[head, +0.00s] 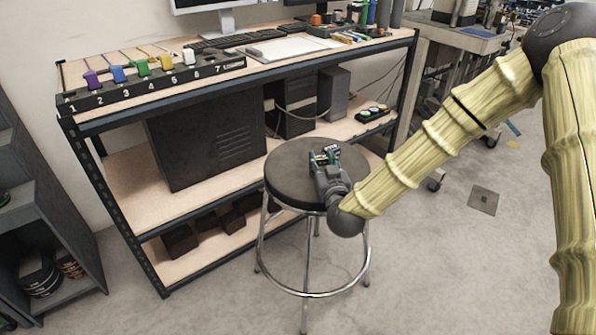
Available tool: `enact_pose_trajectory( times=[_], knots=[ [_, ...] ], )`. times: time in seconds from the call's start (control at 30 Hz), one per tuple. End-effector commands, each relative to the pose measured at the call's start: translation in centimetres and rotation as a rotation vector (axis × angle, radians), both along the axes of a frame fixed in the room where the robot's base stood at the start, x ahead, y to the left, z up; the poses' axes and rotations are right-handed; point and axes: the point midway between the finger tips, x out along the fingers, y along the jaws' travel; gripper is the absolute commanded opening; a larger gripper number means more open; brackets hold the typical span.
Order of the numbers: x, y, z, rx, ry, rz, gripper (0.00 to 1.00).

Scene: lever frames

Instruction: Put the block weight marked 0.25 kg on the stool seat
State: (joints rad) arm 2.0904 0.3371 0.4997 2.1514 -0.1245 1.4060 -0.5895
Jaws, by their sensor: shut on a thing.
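The stool (285,168) has a round dark seat on chromed legs and stands in front of the workbench. My gripper (325,158) is over the right half of the seat, its fingers pointing away from me. It is shut on a small dark block, mostly hidden by the fingers. No marking on the block can be read at this size. I cannot tell whether the block touches the seat or is held just above it.
The workbench (290,65) behind the stool carries a numbered row of coloured levers (115,74), a keyboard and a monitor. Its shelves hold a large dark cabinet (205,135) and dark boxes (180,241). The left part of the seat is bare. Open floor lies right of the stool.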

Motion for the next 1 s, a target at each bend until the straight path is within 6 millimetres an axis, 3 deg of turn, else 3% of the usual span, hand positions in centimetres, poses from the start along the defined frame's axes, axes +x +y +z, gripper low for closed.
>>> enact_pose_trajectory(
  times=[0.1, 0.3, 0.63, 0.83, 1.0],
  knots=[
    [0.5, 2.5, -0.3, 0.0, -0.001, 0.002, 0.0],
    [1.1, 5.2, -0.5, 0.0, -0.002, 0.0, 0.0],
    [1.6, 7.2, -0.7, 0.0, -0.002, 0.001, 0.0],
    [1.5, 7.1, -3.5, 0.001, 0.0, -0.001, 0.0],
    [1.6, 7.1, -4.1, 0.0, -0.002, -0.001, 0.0]
  ],
)
